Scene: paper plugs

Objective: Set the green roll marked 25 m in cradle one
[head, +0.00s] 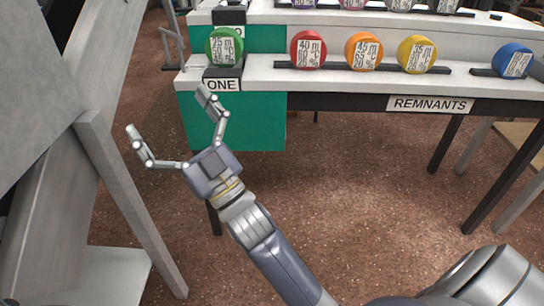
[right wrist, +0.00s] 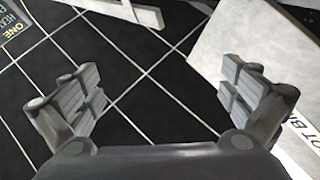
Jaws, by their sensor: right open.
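The green roll (head: 224,46) has a white label whose top line looks like 25 m. It sits upright on the dark cradle one (head: 222,72), above the ONE sign, at the left end of the white shelf. My right gripper (head: 167,111) is open and empty, in front of and below the cradle, apart from the roll. In the right wrist view its two fingers (right wrist: 165,98) are spread wide with nothing between them; the roll is not seen there. My left gripper is not in view.
A red roll (head: 308,50), an orange roll (head: 364,52), a yellow roll (head: 416,54) and a blue roll (head: 514,61) stand along the shelf above the REMNANTS sign (head: 431,105). A grey frame (head: 130,200) stands close at left.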

